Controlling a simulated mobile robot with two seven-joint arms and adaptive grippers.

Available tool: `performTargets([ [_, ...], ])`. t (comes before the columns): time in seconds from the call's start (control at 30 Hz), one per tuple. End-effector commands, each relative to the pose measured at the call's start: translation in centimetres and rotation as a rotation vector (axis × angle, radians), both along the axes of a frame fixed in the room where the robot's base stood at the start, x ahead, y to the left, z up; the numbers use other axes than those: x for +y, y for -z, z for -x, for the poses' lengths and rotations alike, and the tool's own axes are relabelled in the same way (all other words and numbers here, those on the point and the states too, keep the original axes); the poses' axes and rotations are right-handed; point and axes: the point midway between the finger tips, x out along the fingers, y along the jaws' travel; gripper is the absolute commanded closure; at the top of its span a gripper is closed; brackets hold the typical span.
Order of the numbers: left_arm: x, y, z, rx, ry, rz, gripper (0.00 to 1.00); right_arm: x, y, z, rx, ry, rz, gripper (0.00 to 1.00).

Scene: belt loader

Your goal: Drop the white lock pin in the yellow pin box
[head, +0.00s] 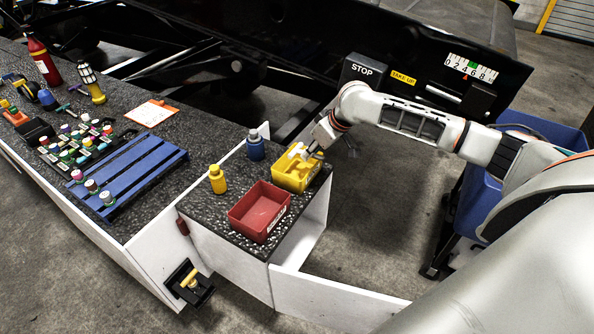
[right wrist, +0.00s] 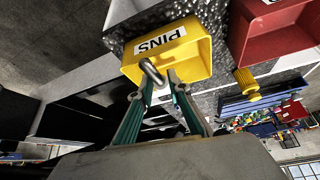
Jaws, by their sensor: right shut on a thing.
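The yellow pin box (head: 297,182) sits at the back right of the dark speckled counter, beside a red bin. In the right wrist view the yellow box (right wrist: 190,62) carries a label reading PINS. My right gripper (head: 312,152) is over the back edge of the yellow box. In its wrist view the right gripper (right wrist: 164,84) has its fingers closed on a pale, rod-shaped lock pin (right wrist: 151,71), held tilted at the mouth of the box. The pin shows whitish in the head view (head: 298,150). Whether it touches the box I cannot tell. My left gripper is out of view.
The red bin (head: 259,211) stands directly in front of the yellow box. A yellow bottle (head: 217,179) and a blue bottle (head: 255,146) stand to the left. A blue slatted pallet (head: 130,170) with small bottles lies farther left. The black loader with its STOP box (head: 362,70) is behind.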

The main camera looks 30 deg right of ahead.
Motion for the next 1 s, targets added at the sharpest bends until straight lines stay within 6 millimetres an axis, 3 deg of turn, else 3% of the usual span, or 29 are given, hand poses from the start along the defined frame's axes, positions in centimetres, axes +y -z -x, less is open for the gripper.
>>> performTargets([
  [0.2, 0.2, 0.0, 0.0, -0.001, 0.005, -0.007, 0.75, 0.1, 1.3, 0.0, -0.001, 0.000, -0.001, 1.00],
  [0.5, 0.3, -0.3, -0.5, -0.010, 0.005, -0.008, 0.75, 0.0, 1.5, -0.1, -0.002, 0.000, -0.001, 1.00],
  [0.53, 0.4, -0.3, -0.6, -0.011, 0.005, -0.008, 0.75, 0.0, 1.5, -0.1, -0.002, 0.000, -0.001, 0.80],
  [0.6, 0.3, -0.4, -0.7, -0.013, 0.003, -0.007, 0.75, 0.0, 1.5, -0.1, -0.002, 0.000, -0.001, 0.63],
  [1.0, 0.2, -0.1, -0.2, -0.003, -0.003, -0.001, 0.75, 0.0, 1.4, 0.0, -0.001, 0.000, 0.000, 0.63],
])
